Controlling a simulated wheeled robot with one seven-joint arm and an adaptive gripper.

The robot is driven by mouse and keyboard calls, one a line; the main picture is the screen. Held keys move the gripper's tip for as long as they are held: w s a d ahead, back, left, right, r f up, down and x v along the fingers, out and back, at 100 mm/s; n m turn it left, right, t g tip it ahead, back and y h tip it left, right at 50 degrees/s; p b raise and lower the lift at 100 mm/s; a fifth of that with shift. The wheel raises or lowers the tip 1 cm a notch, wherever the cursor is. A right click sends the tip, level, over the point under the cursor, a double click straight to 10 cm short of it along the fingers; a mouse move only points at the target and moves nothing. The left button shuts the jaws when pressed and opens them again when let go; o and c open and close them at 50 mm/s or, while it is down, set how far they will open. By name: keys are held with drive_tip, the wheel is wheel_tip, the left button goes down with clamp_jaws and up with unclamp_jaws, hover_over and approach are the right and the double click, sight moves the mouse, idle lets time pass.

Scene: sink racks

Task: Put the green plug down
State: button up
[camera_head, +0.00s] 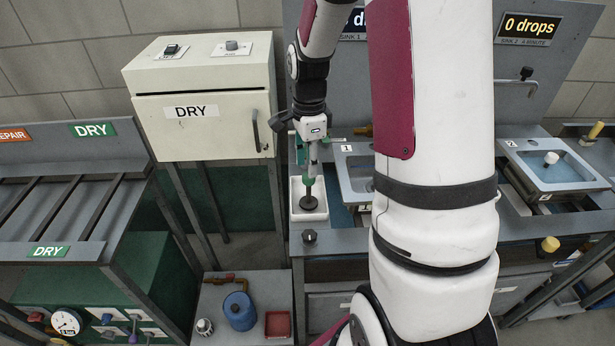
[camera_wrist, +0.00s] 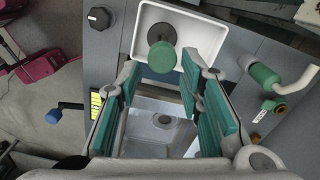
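The green plug stands in a small white tray, with its green knob (camera_wrist: 163,57) up and its dark disc below. In the head view its dark disc (camera_head: 308,203) rests inside the white tray (camera_head: 322,212). My gripper (camera_head: 311,172) points down just above the plug. In the wrist view the two green-padded fingers of my gripper (camera_wrist: 160,62) are spread, with a gap on both sides of the knob. Nothing is held between them. The white tray (camera_wrist: 215,42) also shows there around the plug.
The sink 1 basin (camera_head: 354,175) lies right of the tray, partly hidden by my arm. A black knob (camera_head: 309,236) sits on the counter front. A cream DRY cabinet (camera_head: 200,140) stands at left. The sink 2 basin (camera_head: 560,168) holds a white-topped plug.

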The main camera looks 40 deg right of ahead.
drive_tip(key=shift+r, duration=0.85)
drive_tip(key=s+a+r+n+t, duration=0.5)
drive_tip(key=s+a+r+n, duration=1.2)
drive_tip(key=n, duration=0.4)
drive_tip(key=shift+s+r+n+t, duration=0.3)
drive_tip(key=shift+r+n, duration=0.1)
drive_tip(key=shift+r, duration=0.45)
